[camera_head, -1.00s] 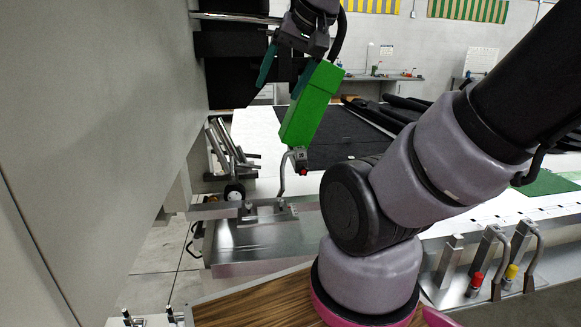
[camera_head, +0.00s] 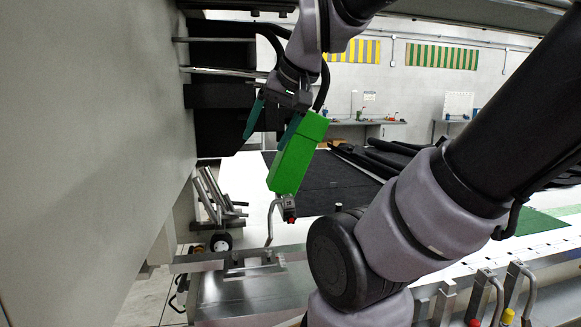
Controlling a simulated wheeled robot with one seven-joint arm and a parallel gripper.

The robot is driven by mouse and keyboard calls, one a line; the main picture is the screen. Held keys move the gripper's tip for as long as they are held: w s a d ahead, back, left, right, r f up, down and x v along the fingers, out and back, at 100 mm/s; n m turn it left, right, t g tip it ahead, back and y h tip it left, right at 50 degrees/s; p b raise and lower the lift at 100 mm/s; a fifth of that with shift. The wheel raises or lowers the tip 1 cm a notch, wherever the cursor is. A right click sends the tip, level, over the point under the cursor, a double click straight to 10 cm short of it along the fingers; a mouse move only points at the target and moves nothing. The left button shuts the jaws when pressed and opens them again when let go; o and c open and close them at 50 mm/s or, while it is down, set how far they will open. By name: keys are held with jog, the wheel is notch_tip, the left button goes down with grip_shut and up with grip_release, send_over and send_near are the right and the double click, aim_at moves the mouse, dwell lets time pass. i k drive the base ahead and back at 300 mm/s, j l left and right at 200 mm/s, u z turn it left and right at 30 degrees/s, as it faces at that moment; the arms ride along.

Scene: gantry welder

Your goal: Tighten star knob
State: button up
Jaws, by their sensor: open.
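My gripper (camera_head: 265,142) hangs at upper centre, with its two teal fingers spread and nothing seen between them. The right finger overlaps the upper left edge of a bright green block (camera_head: 298,153) in the picture; I cannot tell whether they touch. The block is tilted, above a bent metal lever (camera_head: 270,220) with a red tip (camera_head: 291,220). I cannot identify a star knob for certain. A dark round part with a pale centre (camera_head: 221,242) sits low at left beside the machine, which may be a wheel or a knob.
A large grey machine panel (camera_head: 90,150) fills the left side. Metal rails (camera_head: 245,290) run below the lever. Clamps with red and yellow grips (camera_head: 508,316) stand at lower right. A white table with a dark sheet (camera_head: 330,185) lies behind. My arm covers much of the right.

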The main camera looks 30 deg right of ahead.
aim_at(290, 219)
jog(key=k+j+z, duration=0.15)
jog(key=j, duration=0.2)
jog(key=k+j+z, duration=0.15)
jog(key=j, duration=0.2)
jog(key=j+z, duration=0.15)
jog(key=j, duration=0.2)
jog(key=k+j+z, duration=0.15)
jog(key=j, duration=0.2)
jog(key=k, duration=0.05)
